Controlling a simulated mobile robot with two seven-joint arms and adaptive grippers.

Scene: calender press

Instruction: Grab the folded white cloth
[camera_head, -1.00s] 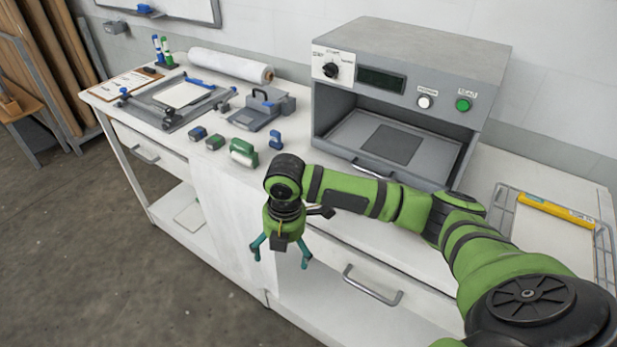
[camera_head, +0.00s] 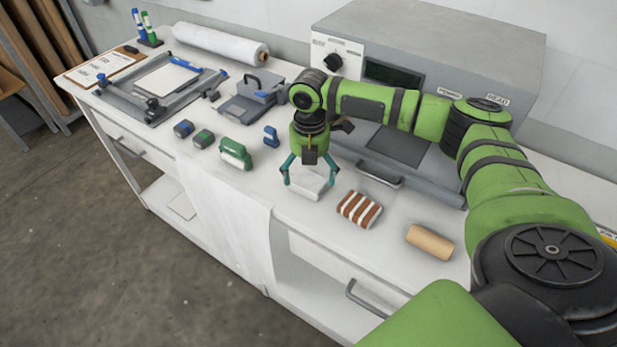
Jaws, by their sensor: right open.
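The folded white cloth (camera_head: 309,187) lies on the white bench top, in front of the grey press. My right gripper (camera_head: 306,180) points down over the cloth, with its teal fingers spread open on either side of it. Whether the fingertips touch the cloth or the bench, I cannot tell. The gripper partly hides the cloth's back. My left gripper is not in view.
A brown-and-white striped folded cloth (camera_head: 359,209) and a tan roll (camera_head: 430,242) lie to the right. The grey press (camera_head: 430,50) stands behind.

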